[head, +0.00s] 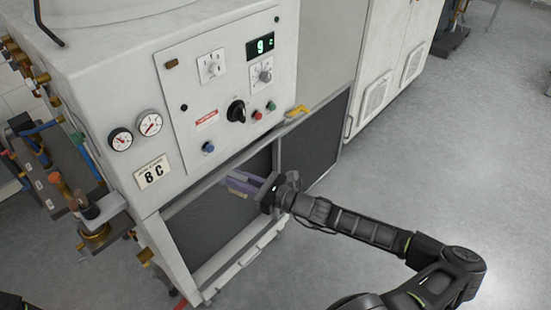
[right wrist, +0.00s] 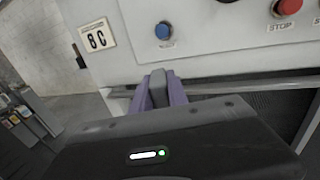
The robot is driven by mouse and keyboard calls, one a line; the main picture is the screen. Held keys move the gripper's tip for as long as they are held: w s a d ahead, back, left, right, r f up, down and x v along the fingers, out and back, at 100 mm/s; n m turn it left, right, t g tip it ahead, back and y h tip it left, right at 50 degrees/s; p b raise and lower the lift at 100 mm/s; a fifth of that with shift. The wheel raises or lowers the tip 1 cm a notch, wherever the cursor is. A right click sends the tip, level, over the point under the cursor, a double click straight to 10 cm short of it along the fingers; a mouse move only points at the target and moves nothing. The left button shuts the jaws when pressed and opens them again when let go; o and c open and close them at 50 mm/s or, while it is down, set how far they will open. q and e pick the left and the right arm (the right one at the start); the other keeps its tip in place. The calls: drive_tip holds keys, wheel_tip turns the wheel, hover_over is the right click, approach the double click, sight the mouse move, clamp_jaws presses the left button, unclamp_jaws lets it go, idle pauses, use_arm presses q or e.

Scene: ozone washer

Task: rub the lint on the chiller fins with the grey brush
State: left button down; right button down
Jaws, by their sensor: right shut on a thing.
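The chiller is the large white machine with its control panel (head: 225,90) above two dark grey fin panels. The left fin panel (head: 210,235) and right fin panel (head: 318,140) sit in a light metal frame. My right gripper (head: 240,183), with purple fingers, is at the upper part of the left panel, just below the frame's top rail. It is shut on the grey brush (right wrist: 158,88), of which a grey block shows between the fingers in the right wrist view. The brush's far end is hidden, so contact with the fins cannot be told. I cannot make out lint. My left gripper is not in view.
A yellow object (head: 297,111) lies on the ledge below the control panel. Pipes and brass valves (head: 95,235) stick out at the chiller's left. A white cabinet (head: 385,70) stands to the right. The floor (head: 445,130) in front is clear.

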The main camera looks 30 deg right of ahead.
drive_tip(key=s+a+r+n+g+y, duration=0.2)
drive_tip(key=s+a, duration=0.2)
drive_tip(key=a, duration=0.5)
drive_tip(key=s+a+r+n+g+y, duration=0.2)
drive_tip(key=s+a+g+y, duration=0.1)
drive_tip(key=a, duration=0.6)
drive_tip(key=shift+s+n+y, duration=0.3)
drive_tip(key=shift+s+n, duration=0.1)
drive_tip(key=shift+s, duration=0.25)
